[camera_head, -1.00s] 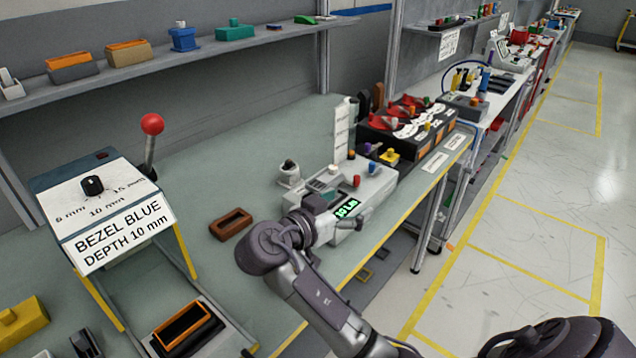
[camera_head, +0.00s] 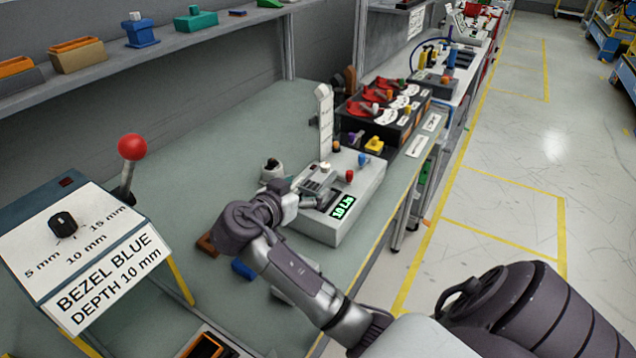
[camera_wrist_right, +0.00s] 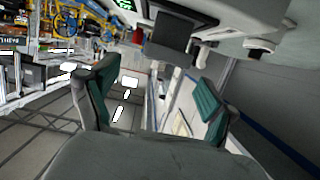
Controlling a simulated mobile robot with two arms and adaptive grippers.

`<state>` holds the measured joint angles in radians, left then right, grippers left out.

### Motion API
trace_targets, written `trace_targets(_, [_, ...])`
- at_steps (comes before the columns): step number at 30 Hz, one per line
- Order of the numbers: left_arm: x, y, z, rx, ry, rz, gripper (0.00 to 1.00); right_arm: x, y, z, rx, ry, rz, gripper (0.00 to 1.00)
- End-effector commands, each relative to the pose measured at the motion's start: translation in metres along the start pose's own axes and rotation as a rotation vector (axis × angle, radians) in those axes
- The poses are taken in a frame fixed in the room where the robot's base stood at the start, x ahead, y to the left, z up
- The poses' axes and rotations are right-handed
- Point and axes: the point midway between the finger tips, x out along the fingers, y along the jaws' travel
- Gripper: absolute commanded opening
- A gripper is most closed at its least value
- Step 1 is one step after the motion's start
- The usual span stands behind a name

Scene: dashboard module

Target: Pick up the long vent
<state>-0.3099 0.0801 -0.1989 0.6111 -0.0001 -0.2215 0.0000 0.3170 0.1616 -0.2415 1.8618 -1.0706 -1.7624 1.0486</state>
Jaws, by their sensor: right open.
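No piece can be identified for certain as the long vent. In the head view my right gripper (camera_head: 312,192) is at the left edge of the grey module (camera_head: 368,187) with a green display; its fingers are small and partly hidden there. In the right wrist view its two green-padded fingers (camera_wrist_right: 155,98) stand wide apart with nothing between them. A dark grey block (camera_wrist_right: 172,38) shows beyond the fingers, under a pale surface with a green display. My left gripper is not in view.
A panel reading "BEZEL BLUE DEPTH 10 mm" (camera_head: 105,275) with a red-ball lever (camera_head: 132,147) stands at left. A brown frame (camera_head: 206,245) and a blue piece (camera_head: 243,268) lie beside my right arm. A shelf holds several parts.

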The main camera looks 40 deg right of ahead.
Motion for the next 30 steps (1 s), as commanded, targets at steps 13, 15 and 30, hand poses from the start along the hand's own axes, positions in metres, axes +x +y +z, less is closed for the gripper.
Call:
trace_targets(13, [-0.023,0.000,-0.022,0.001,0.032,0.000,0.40,0.049,-0.001,-0.006,-0.005,0.002,0.004,0.85])
trace_targets(15, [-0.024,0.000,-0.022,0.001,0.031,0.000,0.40,0.059,-0.002,-0.004,-0.005,0.001,0.002,0.85])
trace_targets(30, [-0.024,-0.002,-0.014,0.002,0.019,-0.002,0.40,0.069,-0.002,-0.001,-0.001,-0.001,-0.001,0.60])
